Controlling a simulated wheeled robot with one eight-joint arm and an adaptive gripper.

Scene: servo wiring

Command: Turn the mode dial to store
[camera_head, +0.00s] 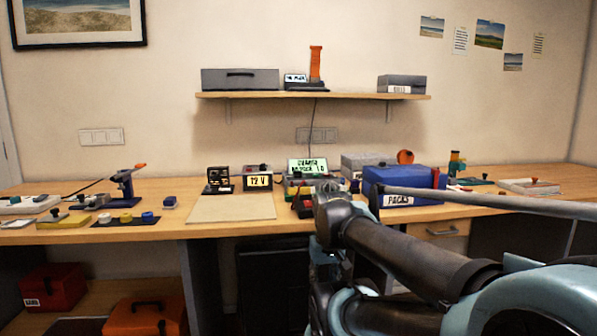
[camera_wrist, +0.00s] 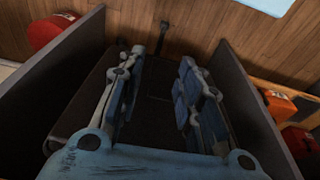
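I cannot pick out the mode dial or read its setting in either view. In the head view, a device with a lit green display (camera_head: 307,166) stands at the back middle of the bench; its lettering is too small to read surely. A smaller display reading 12 V (camera_head: 259,181) stands left of it. My gripper (camera_wrist: 162,58) shows in the wrist view, with its two blue-grey fingers apart and nothing between them. It faces a dark space between upright panels, away from the displays. In the head view my arm covers the right foreground, and I cannot make out the fingers.
The wooden bench (camera_head: 165,220) carries a pale mat (camera_head: 232,208), a blue PACKS box (camera_head: 405,179) and several small tools. A shelf (camera_head: 312,96) hangs above. Orange (camera_head: 145,317) and red (camera_head: 53,287) cases sit below. In the wrist view, a dark panel (camera_wrist: 252,105) stands close right of my gripper.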

